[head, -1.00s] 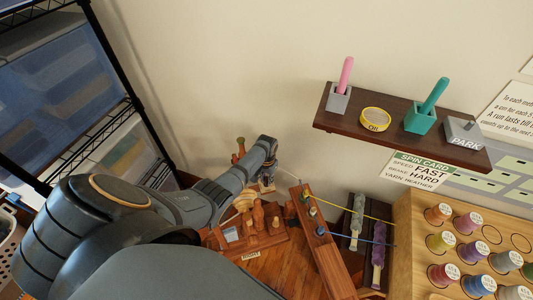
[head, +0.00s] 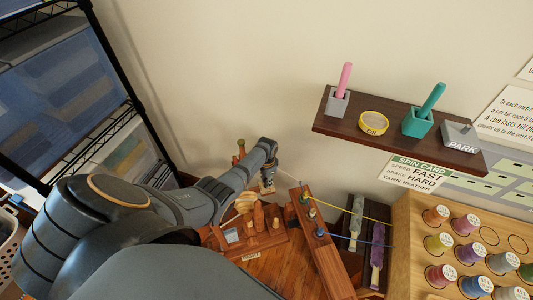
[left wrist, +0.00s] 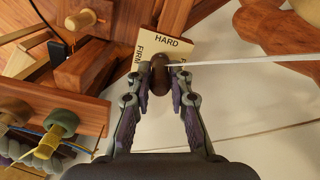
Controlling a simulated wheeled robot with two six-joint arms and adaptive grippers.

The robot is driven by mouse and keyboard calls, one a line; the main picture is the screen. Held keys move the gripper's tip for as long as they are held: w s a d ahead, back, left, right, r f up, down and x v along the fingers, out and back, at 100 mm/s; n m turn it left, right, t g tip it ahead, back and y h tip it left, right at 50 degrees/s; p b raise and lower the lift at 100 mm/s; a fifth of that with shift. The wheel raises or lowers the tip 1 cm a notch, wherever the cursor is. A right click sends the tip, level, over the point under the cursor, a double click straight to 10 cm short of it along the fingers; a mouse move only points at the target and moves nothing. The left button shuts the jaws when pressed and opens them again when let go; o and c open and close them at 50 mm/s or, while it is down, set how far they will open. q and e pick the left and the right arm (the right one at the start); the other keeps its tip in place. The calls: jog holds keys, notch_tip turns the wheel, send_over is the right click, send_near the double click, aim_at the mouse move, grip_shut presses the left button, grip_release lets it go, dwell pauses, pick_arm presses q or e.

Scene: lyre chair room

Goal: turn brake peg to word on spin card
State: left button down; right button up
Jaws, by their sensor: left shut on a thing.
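The brake peg (left wrist: 161,78) is a dark brown knob in the left wrist view. My left gripper (left wrist: 160,82) is shut on it, one finger on each side. Behind the peg a cream dial plate (left wrist: 150,53) reads HARD at the top and FIRM at the left; its right-hand word is mostly hidden by a finger. In the head view my left gripper (head: 268,183) is small, at the far end of the wooden spinning device (head: 272,240). The spin card (head: 416,172) under the wall shelf reads speed FAST, brake HARD, yarn HEATHER. My right gripper is not in view.
A dark shelf (head: 335,127) holds pink and teal handled pegs, a yellow tin and a PARK block. A wooden rail (head: 325,250) with strung yarns stands right of the device. A spool rack (head: 405,240) is at the right. A white cord (left wrist: 240,62) runs right from the peg.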

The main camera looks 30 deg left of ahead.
pick_arm(q)
jog(key=c, duration=1.2)
grip_release()
notch_tip(320, 180, up, 12)
